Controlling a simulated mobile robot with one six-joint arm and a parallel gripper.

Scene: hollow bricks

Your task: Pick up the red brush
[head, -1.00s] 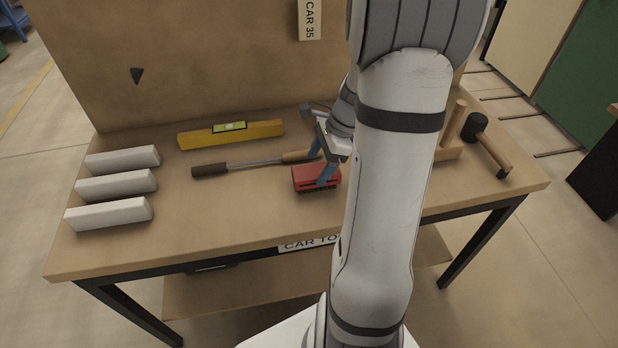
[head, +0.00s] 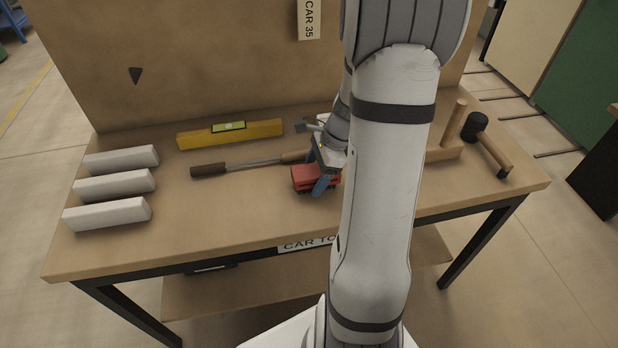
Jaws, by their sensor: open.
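The red brush (head: 302,178) lies on the wooden workbench, just left of my arm. My gripper (head: 318,178) is low over the brush, with its blue fingers coming down around its right part. One finger shows in front of the brush's near side and the other is mostly behind it. The gripper is open. My arm and the gripper hide the brush's right end. I cannot tell whether the fingers touch the brush.
A long-handled tool (head: 240,166) lies close behind the brush, and a yellow level (head: 232,134) lies farther back. Several white blocks (head: 115,186) lie at the left. A wooden float (head: 447,150) and a black mallet (head: 487,143) lie right of my arm. The front left bench surface (head: 215,225) is clear.

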